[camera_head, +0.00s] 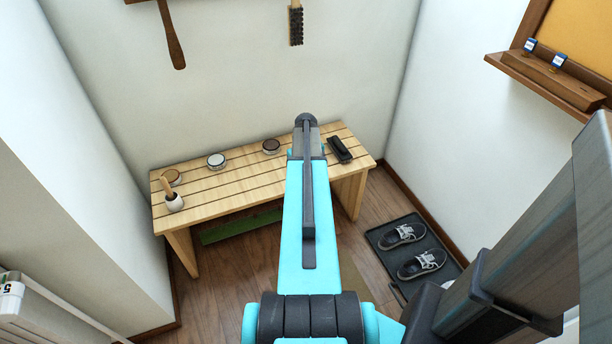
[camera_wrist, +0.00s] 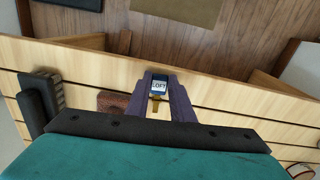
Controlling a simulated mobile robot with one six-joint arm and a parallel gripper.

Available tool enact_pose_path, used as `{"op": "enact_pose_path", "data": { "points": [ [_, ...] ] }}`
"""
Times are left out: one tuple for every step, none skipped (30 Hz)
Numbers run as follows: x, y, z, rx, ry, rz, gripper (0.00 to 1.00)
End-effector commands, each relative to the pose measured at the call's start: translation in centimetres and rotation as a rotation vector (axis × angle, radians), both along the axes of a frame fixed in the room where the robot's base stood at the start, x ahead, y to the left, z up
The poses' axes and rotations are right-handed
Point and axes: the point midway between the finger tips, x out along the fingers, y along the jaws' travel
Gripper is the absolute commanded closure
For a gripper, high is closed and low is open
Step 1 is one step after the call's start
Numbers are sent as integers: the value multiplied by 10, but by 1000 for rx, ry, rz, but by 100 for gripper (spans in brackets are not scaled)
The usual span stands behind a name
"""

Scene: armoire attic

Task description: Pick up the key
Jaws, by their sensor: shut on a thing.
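The key (camera_wrist: 155,101) shows in the wrist view as a small brass-coloured piece below a blue and white tag (camera_wrist: 159,86) marked "LOFT". My gripper (camera_wrist: 160,82) is shut on it, with the tag between the two dark fingers. The slatted wooden bench (camera_wrist: 222,98) lies behind and below them in that view. In the head view my arm hides my gripper's fingers and the held key. I cannot tell the exact gap between the key and the bench.
The bench (camera_head: 222,192) carries several tins, a cup with a brush (camera_head: 173,202) and a dark brush (camera_head: 340,149). A wall ledge (camera_head: 540,78) at the right holds two blue and white tags (camera_head: 558,60). Shoes (camera_head: 421,264) lie on a floor tray (camera_head: 388,224).

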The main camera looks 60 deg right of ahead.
Motion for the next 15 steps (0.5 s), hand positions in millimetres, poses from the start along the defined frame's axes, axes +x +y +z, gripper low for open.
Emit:
{"op": "enact_pose_path", "data": {
  "points": [
    [0,0,3,-1,-1,0,100],
    [0,0,5,-1,-1,0,100],
    [0,0,8,-1,-1,0,100],
    [0,0,11,-1,0,0,100],
    [0,0,14,-1,0,0,100],
    [0,0,18,-2,-1,0,100],
    [0,0,21,-2,-1,0,100],
    [0,0,26,-2,-1,0,100],
    [0,0,32,-2,-1,0,100],
    [0,0,37,-2,-1,0,100],
    [-2,6,34,0,0,1,100],
    [-4,11,34,1,1,1,100],
    [-6,14,34,1,1,1,100],
    [-7,17,34,0,0,1,100],
    [-9,22,35,0,0,1,100]
  ]
}}
